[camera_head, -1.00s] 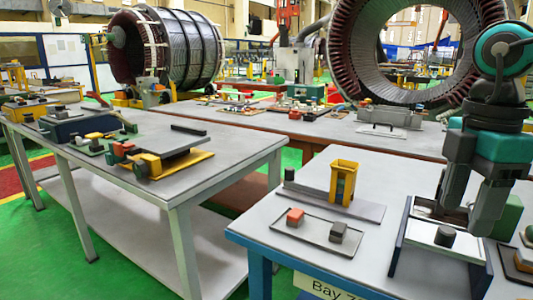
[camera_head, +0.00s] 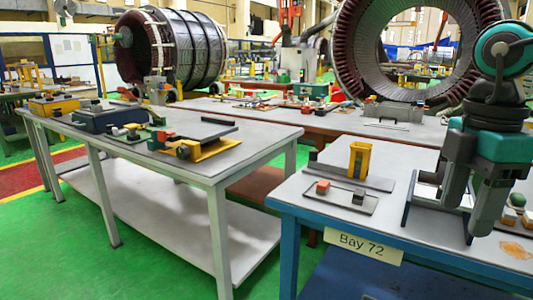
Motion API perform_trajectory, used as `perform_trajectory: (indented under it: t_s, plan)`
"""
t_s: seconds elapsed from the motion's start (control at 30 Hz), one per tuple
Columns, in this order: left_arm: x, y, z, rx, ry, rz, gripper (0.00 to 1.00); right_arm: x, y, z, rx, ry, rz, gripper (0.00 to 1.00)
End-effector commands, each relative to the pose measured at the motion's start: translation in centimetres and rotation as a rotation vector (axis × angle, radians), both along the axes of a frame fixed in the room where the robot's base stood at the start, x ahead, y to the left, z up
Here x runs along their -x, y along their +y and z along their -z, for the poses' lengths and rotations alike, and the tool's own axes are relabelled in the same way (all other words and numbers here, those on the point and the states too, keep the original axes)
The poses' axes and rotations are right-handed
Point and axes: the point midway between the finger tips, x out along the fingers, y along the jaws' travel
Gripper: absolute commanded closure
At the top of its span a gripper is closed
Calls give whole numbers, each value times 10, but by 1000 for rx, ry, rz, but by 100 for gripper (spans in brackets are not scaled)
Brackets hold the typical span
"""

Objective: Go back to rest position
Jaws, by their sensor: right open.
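My right gripper (camera_head: 467,212) hangs fingers-down at the right edge of the view, over the front of the blue-legged table (camera_head: 400,212). Its two grey fingers are apart and I see nothing held between them. It overlaps a dark-sided holder (camera_head: 430,192) and hides part of it. I cannot tell the exact gap between fingers and holder. My left gripper is not in view.
On the blue-legged table, a yellow holder (camera_head: 358,160) stands behind a flat tray (camera_head: 340,197) with a red block and a dark block. A grey table (camera_head: 218,165) with fixtures stands at left. Green floor (camera_head: 150,262) lies open in front.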

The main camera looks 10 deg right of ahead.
Motion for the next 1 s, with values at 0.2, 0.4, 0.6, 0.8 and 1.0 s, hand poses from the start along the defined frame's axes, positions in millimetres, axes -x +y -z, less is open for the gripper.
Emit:
perform_trajectory:
  t_s: [0.2,0.4,0.6,0.8,1.0]
  plan:
    - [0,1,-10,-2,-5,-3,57,-9,9,25,-306,-52,-83,43]
    - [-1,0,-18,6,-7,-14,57,-22,21,48,-637,-192,-132,43]
    - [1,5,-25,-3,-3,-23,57,-39,26,72,-952,-446,-80,43]
    - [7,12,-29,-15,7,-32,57,-52,20,104,-1123,-728,95,43]
    - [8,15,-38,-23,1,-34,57,-51,12,153,-1133,-949,362,43]
